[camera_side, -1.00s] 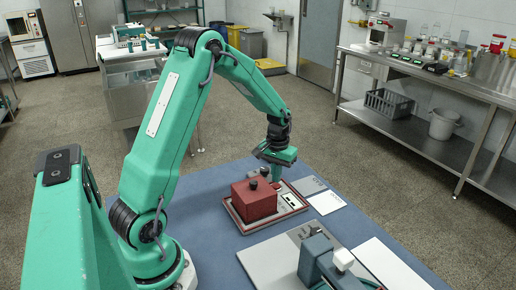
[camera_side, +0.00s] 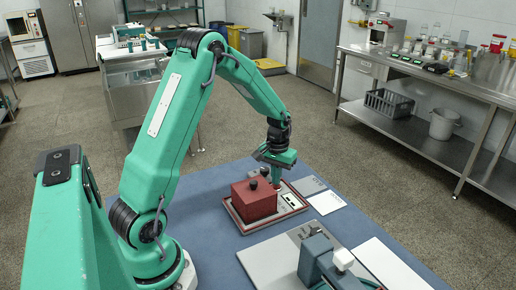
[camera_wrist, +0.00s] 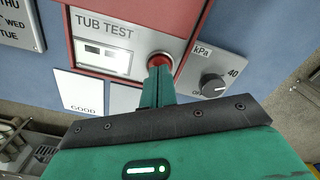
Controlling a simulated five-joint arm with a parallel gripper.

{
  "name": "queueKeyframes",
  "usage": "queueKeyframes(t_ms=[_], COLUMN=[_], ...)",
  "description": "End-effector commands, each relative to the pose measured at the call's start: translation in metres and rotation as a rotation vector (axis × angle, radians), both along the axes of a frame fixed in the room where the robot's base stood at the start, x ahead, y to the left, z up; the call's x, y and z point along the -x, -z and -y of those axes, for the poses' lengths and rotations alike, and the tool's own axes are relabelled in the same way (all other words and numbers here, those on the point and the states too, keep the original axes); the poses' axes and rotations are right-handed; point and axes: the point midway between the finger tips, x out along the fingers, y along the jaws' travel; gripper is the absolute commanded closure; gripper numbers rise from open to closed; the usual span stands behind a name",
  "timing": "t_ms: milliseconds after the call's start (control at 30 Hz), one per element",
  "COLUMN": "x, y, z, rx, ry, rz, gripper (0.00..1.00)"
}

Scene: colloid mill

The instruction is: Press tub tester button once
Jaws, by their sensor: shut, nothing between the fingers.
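The tub tester (camera_side: 253,199) is a red block with a black knob on top, on a red-edged base on the blue bench top. In the wrist view its grey panel (camera_wrist: 118,34) reads "TUB TEST" and has a small display (camera_wrist: 105,53). The red round button (camera_wrist: 160,59) sits in a metal ring at the panel's right end. My gripper (camera_wrist: 159,72) is shut and empty, with its fingertips over the near part of the button. It also shows in the side view (camera_side: 277,180), pointing down behind the block. I cannot tell whether the tips touch the button.
A kPa dial (camera_wrist: 213,85) stands close to the right of the button in the wrist view. White cards (camera_side: 326,202) lie beside the tester. A grey plate (camera_side: 272,264) with a grey-blue fixture (camera_side: 316,257) stands nearer the side camera. Blue bench top between them is clear.

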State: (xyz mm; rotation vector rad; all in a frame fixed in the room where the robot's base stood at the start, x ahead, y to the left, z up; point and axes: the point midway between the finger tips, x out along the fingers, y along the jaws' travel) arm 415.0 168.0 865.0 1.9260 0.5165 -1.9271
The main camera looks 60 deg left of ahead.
Motion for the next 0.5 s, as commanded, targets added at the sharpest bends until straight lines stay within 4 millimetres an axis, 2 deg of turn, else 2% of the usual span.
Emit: queueKeyframes(t_ms=[500], x=[0.0001], y=[0.0045], z=[0.0001], rx=[0.0], ry=[0.0], rz=[0.0], gripper=[1.0])
